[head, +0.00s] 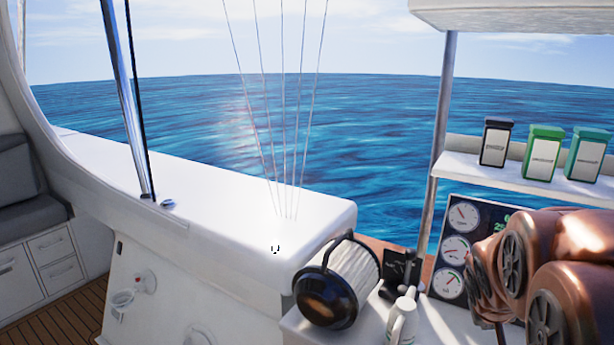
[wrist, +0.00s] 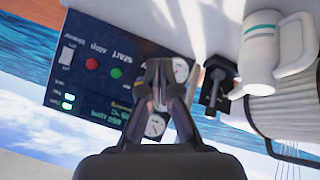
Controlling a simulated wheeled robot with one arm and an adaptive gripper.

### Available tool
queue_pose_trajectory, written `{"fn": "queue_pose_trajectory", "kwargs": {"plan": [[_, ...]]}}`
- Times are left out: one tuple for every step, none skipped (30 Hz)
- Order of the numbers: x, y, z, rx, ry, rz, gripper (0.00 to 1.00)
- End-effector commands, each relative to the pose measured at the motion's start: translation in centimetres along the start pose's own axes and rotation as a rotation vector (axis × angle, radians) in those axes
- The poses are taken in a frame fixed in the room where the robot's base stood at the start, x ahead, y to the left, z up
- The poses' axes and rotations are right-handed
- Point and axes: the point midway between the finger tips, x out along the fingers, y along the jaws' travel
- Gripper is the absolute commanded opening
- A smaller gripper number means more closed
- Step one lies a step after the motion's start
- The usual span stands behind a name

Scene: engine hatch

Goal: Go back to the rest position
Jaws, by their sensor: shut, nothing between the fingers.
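My gripper (wrist: 160,75) shows in the wrist view with its dark fingers closed and nothing between them. It is in front of the dark control panel (wrist: 100,62) and covers part of it and of its gauges. In the head view my copper-coloured arm fills the lower right, and I cannot make out the gripper there. The same panel (head: 463,222) with round gauges shows just left of my arm, partly hidden by it.
A pleated filter with a black cap (head: 328,298), a white jug (head: 402,320) and a black lever-like fitting (wrist: 215,85) are close by. A shelf (head: 462,165) holds dark, green and teal canisters (head: 543,153). Thin rods rise from the white ledge (head: 220,205); open water lies beyond.

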Motion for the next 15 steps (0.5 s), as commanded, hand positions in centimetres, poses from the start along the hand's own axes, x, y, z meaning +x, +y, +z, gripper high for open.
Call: {"fn": "queue_pose_trajectory", "kwargs": {"plan": [[-1.5, -1.6, 1.6, -0.010, -0.041, -0.027, 0.00], [-2.3, -2.5, 3.0, -0.015, -0.078, -0.044, 0.00], [-3.3, -3.8, 4.7, -0.023, -0.124, -0.069, 0.00], [-4.1, -4.7, 6.0, -0.031, -0.157, -0.088, 0.00], [-5.0, -5.5, 7.3, -0.040, -0.191, -0.108, 0.00], [-6.2, -6.7, 9.0, -0.054, -0.234, -0.135, 0.00], [-7.1, -7.5, 10.5, -0.067, -0.272, -0.155, 0.00], [-8.0, -8.4, 11.8, -0.081, -0.303, -0.176, 0.00], [-9.3, -9.3, 13.6, -0.101, -0.348, -0.203, 0.00], [-10.2, -9.9, 14.9, -0.116, -0.380, -0.223, 0.00], [-11.1, -10.6, 16.3, -0.133, -0.414, -0.243, 0.00], [-12.2, -11.3, 17.9, -0.155, -0.454, -0.267, 0.00], [-13.0, -11.7, 19.1, -0.171, -0.481, -0.285, 0.00], [-13.8, -12.1, 20.1, -0.187, -0.504, -0.300, 0.00], [-14.7, -12.5, 21.4, -0.205, -0.537, -0.319, 0.00]]}}
